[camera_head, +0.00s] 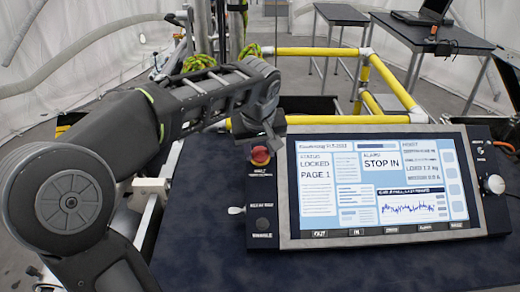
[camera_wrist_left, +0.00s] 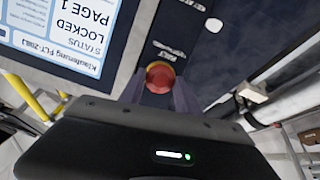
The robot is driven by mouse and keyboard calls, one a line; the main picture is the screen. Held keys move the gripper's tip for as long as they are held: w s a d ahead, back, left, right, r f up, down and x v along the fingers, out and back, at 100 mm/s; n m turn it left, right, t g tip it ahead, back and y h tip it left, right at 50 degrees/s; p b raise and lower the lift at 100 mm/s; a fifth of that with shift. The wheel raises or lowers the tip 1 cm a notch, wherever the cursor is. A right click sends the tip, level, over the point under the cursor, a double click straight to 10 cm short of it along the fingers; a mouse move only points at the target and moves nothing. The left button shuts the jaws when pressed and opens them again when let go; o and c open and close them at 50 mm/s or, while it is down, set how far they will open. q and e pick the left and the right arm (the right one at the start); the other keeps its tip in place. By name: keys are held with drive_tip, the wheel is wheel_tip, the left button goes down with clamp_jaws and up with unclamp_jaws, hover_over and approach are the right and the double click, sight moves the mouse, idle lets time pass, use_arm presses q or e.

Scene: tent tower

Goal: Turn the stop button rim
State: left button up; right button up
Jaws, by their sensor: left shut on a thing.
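The red stop button (camera_head: 260,155) sits at the upper left corner of the dark control panel (camera_head: 262,200). My left gripper (camera_head: 270,140) reaches down over it from behind. In the left wrist view, the round red button (camera_wrist_left: 160,76) shows between the two finger tips of my left gripper (camera_wrist_left: 159,92), which is shut on its rim. A yellowish ring shows around the button's edge. The panel's screen (camera_head: 377,180) reads "LOCKED", "PAGE 1" and "STOP IN". My right gripper is in neither view.
A small lever switch (camera_head: 236,210) sticks out at the panel's left side, and a round knob (camera_head: 493,184) is at its right. Yellow rails (camera_head: 320,52) stand behind the panel. The dark tabletop (camera_head: 350,268) in front is clear.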

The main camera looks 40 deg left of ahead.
use_arm(q)
drive_tip(key=shift+m, duration=0.3)
clamp_jaws()
drive_tip(key=shift+w+m+y, duration=0.1)
drive_tip(key=shift+m+y, duration=0.2)
drive_tip(key=shift+m, duration=0.8)
drive_tip(key=shift+d+m+g+y+b, duration=0.15)
drive_tip(key=shift+m+g+y+b, duration=0.25)
drive_tip(key=shift+m, duration=1.6)
drive_tip(key=o, duration=1.3)
unclamp_jaws()
drive_tip(key=shift+r, duration=0.1)
drive_tip(key=v, duration=0.7)
drive_tip(key=shift+r, duration=0.25)
